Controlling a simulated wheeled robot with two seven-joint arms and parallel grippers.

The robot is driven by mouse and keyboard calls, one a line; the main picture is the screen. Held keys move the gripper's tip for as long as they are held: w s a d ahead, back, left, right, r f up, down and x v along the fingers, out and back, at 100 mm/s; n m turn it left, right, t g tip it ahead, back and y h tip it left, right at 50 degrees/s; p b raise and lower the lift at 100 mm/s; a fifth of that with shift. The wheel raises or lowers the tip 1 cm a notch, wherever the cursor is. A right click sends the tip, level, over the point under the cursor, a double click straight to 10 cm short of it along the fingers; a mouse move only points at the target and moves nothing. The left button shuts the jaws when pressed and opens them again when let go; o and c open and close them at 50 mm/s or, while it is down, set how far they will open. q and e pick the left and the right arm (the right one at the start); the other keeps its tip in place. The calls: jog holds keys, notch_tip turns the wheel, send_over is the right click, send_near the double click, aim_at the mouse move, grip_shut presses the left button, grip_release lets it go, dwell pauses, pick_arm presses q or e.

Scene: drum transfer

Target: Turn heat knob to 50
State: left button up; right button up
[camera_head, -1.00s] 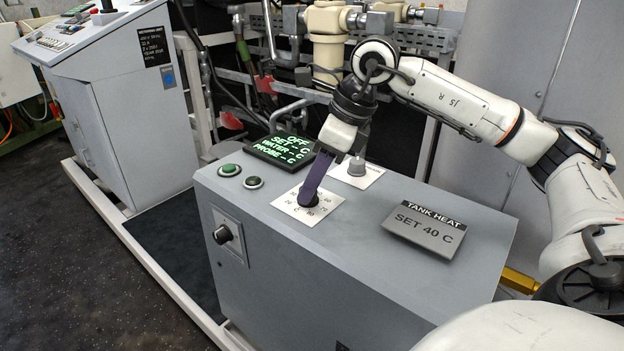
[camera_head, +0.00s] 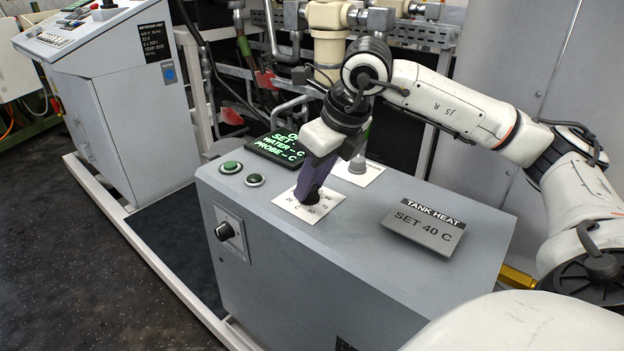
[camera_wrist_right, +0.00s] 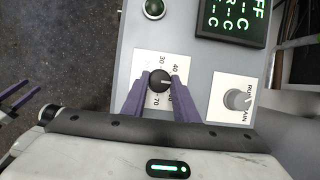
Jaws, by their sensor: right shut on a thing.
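The heat knob (camera_wrist_right: 159,81) is a round black knob on a white dial plate (camera_head: 284,203) on top of the grey cabinet. In the right wrist view its white pointer line points right, towards the finger, between the printed 40 and 60. My right gripper (camera_head: 311,195) points down onto the dial, its purple fingers (camera_wrist_right: 160,88) shut on the knob's two sides. My left gripper (camera_wrist_right: 30,88) shows partly at the left edge of the right wrist view, fingers apart and empty.
A display (camera_head: 277,149) shows green text with dashes for values. A grey knob (camera_wrist_right: 237,99) stands beside the dial. Green (camera_head: 231,167) and dark (camera_head: 254,180) buttons and a front knob (camera_head: 224,231) are on the cabinet.

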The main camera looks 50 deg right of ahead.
jog(key=o, duration=1.1)
jog(key=shift+c, duration=0.2)
jog(key=shift+r, duration=0.1)
jog(key=p+v, duration=0.2)
jog(key=v, duration=0.8)
jog(key=shift+r, duration=0.15)
